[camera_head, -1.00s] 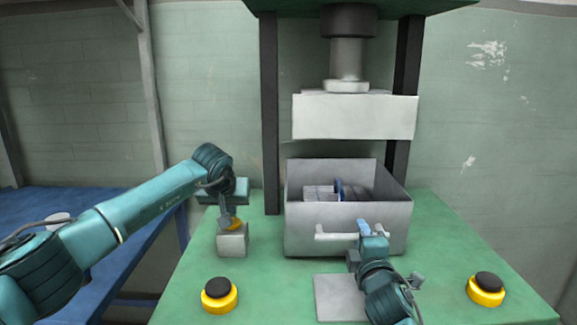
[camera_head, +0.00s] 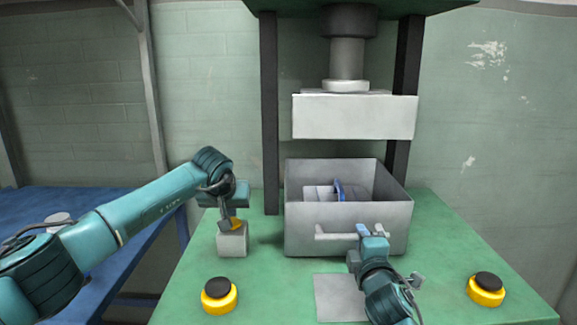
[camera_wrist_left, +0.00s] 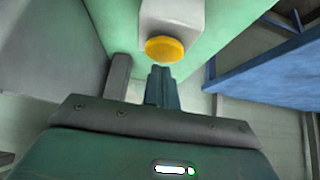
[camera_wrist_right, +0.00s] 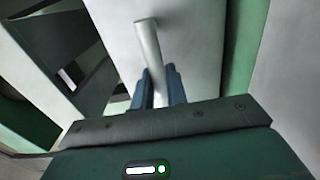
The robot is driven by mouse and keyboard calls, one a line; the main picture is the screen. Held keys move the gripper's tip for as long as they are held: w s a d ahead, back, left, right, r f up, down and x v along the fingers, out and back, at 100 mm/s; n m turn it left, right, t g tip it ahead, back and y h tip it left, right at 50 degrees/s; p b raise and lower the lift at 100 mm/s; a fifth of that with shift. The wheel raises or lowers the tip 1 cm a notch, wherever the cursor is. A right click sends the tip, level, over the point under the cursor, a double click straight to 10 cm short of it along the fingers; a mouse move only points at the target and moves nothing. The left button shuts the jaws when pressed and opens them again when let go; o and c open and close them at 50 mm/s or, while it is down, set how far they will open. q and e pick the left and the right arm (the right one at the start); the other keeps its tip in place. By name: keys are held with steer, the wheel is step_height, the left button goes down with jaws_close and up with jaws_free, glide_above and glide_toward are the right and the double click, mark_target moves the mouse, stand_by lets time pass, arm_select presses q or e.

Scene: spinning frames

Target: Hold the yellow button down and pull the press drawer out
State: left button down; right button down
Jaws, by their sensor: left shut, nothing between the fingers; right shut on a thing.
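The yellow button (camera_head: 236,224) sits on a small grey box at the left of the green press table. My left gripper (camera_head: 227,223) is shut and empty, its fingertips at the button; I cannot tell whether they press it. The left wrist view shows the button (camera_wrist_left: 165,49) just beyond the fingertips (camera_wrist_left: 161,70). The press drawer (camera_head: 300,225) is a grey open-topped box under the raised press head. My right gripper (camera_head: 372,233) is shut on the right part of the drawer's handle (camera_head: 335,237). The right wrist view shows the handle bar (camera_wrist_right: 149,45) running between the fingers (camera_wrist_right: 160,80).
Grey pieces and a blue part (camera_head: 339,190) lie in the drawer. The grey press head (camera_head: 354,116) hangs above it. Two yellow buttons with dark tops (camera_head: 219,295) (camera_head: 486,290) stand at the table's front. A grey plate (camera_head: 338,298) lies before the drawer.

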arm_select(q)
steer(key=shift+f, duration=0.9)
arm_select(e)
steer(key=shift+s, duration=2.5)
arm_select(q)
steer(key=shift+r, duration=3.05)
steer(key=s+r, duration=0.3)
steer(key=s, duration=0.4)
